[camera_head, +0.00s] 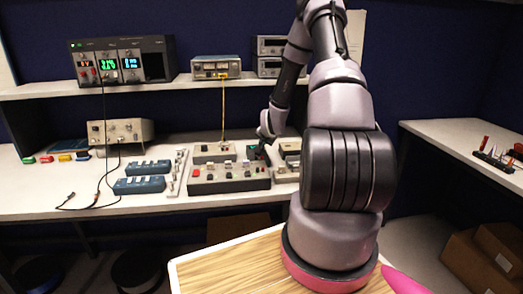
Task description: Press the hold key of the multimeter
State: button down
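My arm reaches over the bench, and my gripper (263,143) is at its far end, small and dark, just above or beside the grey control box (230,185) with red and coloured buttons. Its fingers are too small and dark to read. I cannot tell for sure which instrument is the multimeter. A beige bench instrument (216,67) with a small display stands on the shelf, a yellow cable hanging from it. A dark rack unit (122,62) with lit red, green and blue readouts stands to its left. No hold key can be made out.
The white bench (60,195) carries blue terminal blocks (138,186), a beige box (120,131) with dark leads, and coloured clips at the left. The shelf (45,90) overhangs the back. A side table (460,140) stands right. The bench's left front is mostly clear.

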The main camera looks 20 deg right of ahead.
jog(key=shift+r, duration=0.75)
jog(key=shift+r, duration=0.1)
jog(key=shift+r, duration=2.4)
